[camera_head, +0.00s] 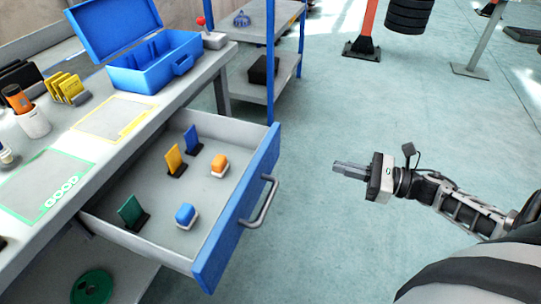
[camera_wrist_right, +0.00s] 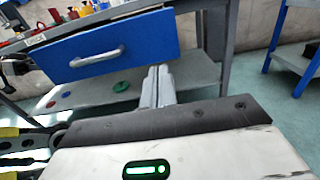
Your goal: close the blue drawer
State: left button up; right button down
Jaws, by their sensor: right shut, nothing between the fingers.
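The blue drawer (camera_head: 238,207) is pulled out from under the workbench, with its grey handle (camera_head: 262,200) on the front. Inside it stand green, yellow and blue upright pieces, and two small blocks, one orange and one blue, lie there. My right gripper (camera_head: 340,168) is shut and empty, apart from the handle and to its right in the head view. In the right wrist view, the drawer front (camera_wrist_right: 120,48) and handle (camera_wrist_right: 97,58) lie beyond the shut fingers (camera_wrist_right: 157,70). My left gripper is not in view.
The workbench (camera_head: 150,118) holds an open blue toolbox (camera_head: 150,65), yellow cards (camera_head: 68,88) and a white cup (camera_head: 33,122). A blue-framed shelf (camera_head: 270,60) stands behind it. The floor right of the drawer is clear. A lower shelf under the bench holds a green disc (camera_head: 92,287).

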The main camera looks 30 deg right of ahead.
aim_at(275, 151)
jog(key=x, duration=1.4)
jog(key=shift+s+a, duration=0.1)
jog(key=shift+s, duration=0.05)
